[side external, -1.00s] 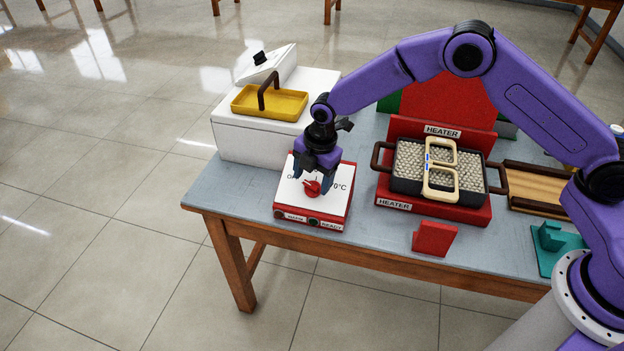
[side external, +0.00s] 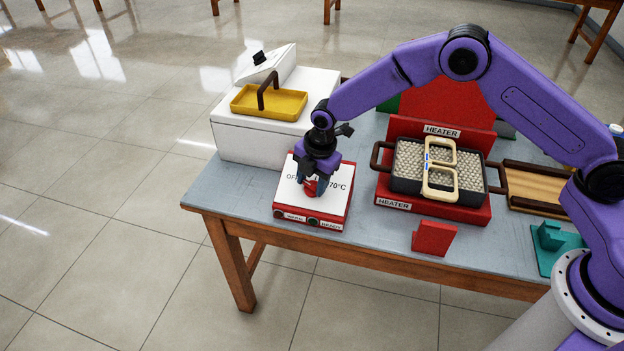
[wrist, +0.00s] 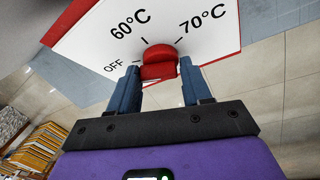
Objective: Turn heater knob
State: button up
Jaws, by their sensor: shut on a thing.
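The heater knob (side external: 309,188) is a red dial on the sloped white face of a red control box (side external: 318,218). The wrist view shows the knob (wrist: 160,52) with the marks OFF, 60°C and 70°C around it. My gripper (side external: 311,190) points down at the box and is shut on the knob. In the wrist view, one blue finger of my gripper (wrist: 160,70) is on each side of the knob's raised grip. I cannot tell which mark the knob points at. The fingers hide part of the knob in the side view.
A red heater (side external: 460,212) to the right holds a dark bead-filled pan (side external: 407,170) with cream eyeglass frames (side external: 441,190) on top. A white machine with a yellow tray (side external: 290,104) stands behind left. A small red stand (side external: 434,238) is at the table's front edge.

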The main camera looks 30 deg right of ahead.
jog(key=shift+w, duration=0.1)
jog(key=shift+d+r+m+t+y, duration=0.15)
jog(key=shift+m+t, duration=0.6)
jog(key=shift+m, duration=0.8)
jog(key=shift+a+f+m+t+y, duration=0.15)
jog(key=shift+m+t, duration=0.6)
jog(key=shift+m, duration=0.8)
jog(key=shift+s+d+m+t, duration=0.15)
jog(key=shift+m+t, duration=0.25)
jog(key=shift+m, duration=0.65)
jog(key=shift+s+d+m+t, duration=0.15)
jog(key=shift+m+t, duration=0.25)
jog(key=shift+m, duration=0.65)
jog(key=shift+m+t+h, duration=0.4)
jog(key=shift+m+h, duration=0.2)
jog(key=shift+m, duration=0.7)
jog(key=o, duration=1)
jog(key=shift+s, duration=0.1)
jog(key=shift+a, duration=0.1)
jog(key=shift+s, duration=0.1)
